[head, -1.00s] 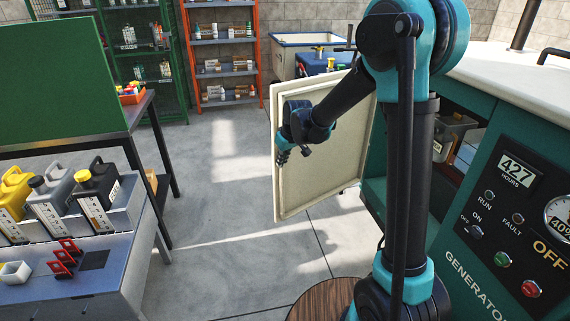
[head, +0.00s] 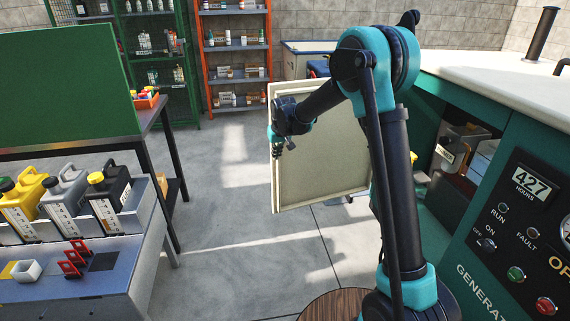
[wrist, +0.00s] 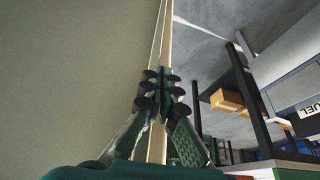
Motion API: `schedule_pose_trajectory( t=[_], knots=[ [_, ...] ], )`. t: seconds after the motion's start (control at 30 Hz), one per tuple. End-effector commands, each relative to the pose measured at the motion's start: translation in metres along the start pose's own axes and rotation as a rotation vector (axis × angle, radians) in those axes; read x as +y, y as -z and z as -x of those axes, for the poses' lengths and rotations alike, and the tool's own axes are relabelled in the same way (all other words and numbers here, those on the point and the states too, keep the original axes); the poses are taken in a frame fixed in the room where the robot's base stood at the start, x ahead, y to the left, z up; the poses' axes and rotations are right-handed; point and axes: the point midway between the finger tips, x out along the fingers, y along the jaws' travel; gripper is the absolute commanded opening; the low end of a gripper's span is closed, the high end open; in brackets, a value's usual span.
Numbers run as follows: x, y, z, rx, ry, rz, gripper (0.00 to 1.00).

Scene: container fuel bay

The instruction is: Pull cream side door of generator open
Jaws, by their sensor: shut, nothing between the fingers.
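The cream side door (head: 325,165) of the generator (head: 470,225) stands swung well out from the opening, with its inner panel facing me. In the wrist view the door (wrist: 70,80) fills the left side, and its free edge runs down the middle. My gripper (head: 278,147) is at the door's free left edge in the head view. In the wrist view my gripper (wrist: 161,90) has its fingers together, right at that edge with nothing between them. I cannot tell whether the fingers touch the door. My arm hides the door's hinge side.
The open bay holds a grey container (head: 449,150). A bench (head: 115,280) with several jerrycans stands at left, beside a dark-legged table (head: 150,120). An orange shelf (head: 236,50) is at the back. Grey floor (head: 225,235) lies clear between bench and door.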

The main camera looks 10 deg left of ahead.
Motion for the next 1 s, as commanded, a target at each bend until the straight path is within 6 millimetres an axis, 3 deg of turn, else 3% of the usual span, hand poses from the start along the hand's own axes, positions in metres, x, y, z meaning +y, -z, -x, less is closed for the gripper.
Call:
schedule_pose_trajectory(
  t=[0.2, 0.5, 0.7, 1.0],
  knots=[
    [-0.001, 0.059, -0.024, 0.0, -0.042, -0.103, 0.0],
    [0.006, 0.118, -0.048, -0.001, -0.086, -0.214, 0.0],
    [0.012, 0.141, -0.057, -0.001, -0.104, -0.259, 0.0],
    [0.015, 0.154, -0.062, -0.001, -0.114, -0.285, 0.0]
  ],
)
